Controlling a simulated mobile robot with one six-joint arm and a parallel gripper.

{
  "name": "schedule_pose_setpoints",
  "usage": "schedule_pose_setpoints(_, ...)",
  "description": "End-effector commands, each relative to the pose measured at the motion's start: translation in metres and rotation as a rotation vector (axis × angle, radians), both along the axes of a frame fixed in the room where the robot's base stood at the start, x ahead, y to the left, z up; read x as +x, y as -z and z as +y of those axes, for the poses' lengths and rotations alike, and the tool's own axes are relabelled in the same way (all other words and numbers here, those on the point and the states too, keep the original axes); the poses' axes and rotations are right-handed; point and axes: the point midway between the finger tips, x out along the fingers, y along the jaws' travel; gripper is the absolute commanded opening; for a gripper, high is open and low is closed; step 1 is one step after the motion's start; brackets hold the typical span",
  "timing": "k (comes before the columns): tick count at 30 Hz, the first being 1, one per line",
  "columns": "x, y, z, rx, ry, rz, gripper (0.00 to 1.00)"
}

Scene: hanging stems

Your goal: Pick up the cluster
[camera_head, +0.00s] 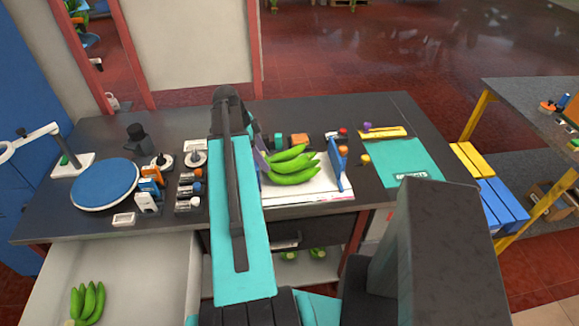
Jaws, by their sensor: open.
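A cluster of green bananas (292,172) lies on the dark worktable, just right of my arm. It rests on or over a white board (305,192), and its left end is partly hidden by my arm. A second green banana cluster (90,298) lies inside a pale open drawer or bin (150,270) at the lower left. My teal and dark arm (240,210) runs up the middle of the picture. I cannot make out my gripper or its fingers.
A blue round turntable (105,184), several small bottles and a lamp (40,140) stand left of my arm. A blue upright piece (336,165) stands close to the cluster's right end. A teal mat (405,160) lies right. Yellow and blue boxes (490,195) stand beyond the table's right edge.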

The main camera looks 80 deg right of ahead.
Motion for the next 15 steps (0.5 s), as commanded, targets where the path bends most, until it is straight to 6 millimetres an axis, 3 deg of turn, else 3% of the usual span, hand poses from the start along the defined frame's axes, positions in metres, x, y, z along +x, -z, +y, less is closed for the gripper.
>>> schedule_pose_setpoints(2, 0.0, -0.0001, 0.0, 0.0, 0.0, 0.0, 0.57)
schedule_pose_setpoints(12, -0.0006, -0.0016, -0.0003, -0.001, 0.001, 0.003, 0.0)
schedule_pose_setpoints(15, -0.0006, -0.0016, -0.0003, -0.001, 0.001, 0.003, 0.0)
